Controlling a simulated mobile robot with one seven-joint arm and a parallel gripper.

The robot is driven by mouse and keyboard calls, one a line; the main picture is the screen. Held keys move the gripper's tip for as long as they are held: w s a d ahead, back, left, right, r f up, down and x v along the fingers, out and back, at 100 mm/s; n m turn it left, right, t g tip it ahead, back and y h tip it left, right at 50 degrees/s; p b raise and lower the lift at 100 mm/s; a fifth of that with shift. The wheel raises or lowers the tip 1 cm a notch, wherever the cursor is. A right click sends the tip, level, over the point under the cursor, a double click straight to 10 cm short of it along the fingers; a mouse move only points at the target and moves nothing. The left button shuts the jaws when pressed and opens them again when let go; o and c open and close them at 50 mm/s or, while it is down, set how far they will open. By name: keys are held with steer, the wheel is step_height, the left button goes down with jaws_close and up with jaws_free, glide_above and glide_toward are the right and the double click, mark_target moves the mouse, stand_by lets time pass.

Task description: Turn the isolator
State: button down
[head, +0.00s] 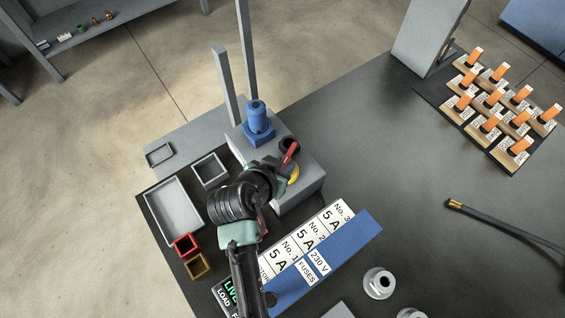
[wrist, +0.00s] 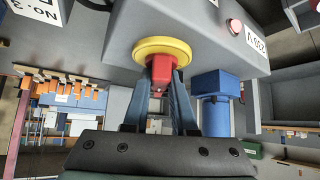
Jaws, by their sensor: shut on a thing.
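The isolator is a red handle (wrist: 160,70) on a round yellow plate (wrist: 150,47), mounted on the grey box (wrist: 118,30). In the wrist view, the two blue-grey fingers of my gripper (wrist: 168,98) stand one on each side of the red handle and are shut on it. In the head view, my gripper (head: 277,170) is at the near side of the grey box (head: 297,197), and part of the yellow plate (head: 294,174) shows beside it. The fingers partly hide the handle there.
A blue fitting (head: 258,120) stands on the box. Grey trays (head: 172,207) and small red (head: 186,245) and tan bins lie left of my arm. A blue fuse panel (head: 318,262) lies close on the right.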

steer(key=shift+s+r+n+y+p, duration=0.1)
steer(key=shift+n+y+p, duration=0.25)
steer(key=shift+p, duration=0.25)
steer(key=shift+d+r+n+t+y+p, duration=0.15)
steer(key=shift+n+t+y+p, duration=0.25)
steer(key=shift+n+y+p, duration=0.55)
steer(key=n+y+p, duration=0.1)
steer(key=n+p, duration=0.1)
steer(key=shift+n+y, duration=0.3)
steer(key=shift+n, duration=0.1)
steer(key=n+y, duration=0.2)
steer(key=n, duration=0.1)
steer(key=shift+d+f+y, duration=0.1)
steer(key=shift+f+y, duration=0.2)
steer(key=shift+f, duration=0.05)
steer(key=shift+n+g+y+b, duration=0.7)
steer(key=shift+n+y+b, duration=0.35)
steer(key=shift+n, duration=0.75)
steer(key=c, duration=0.7)
jaws_free()
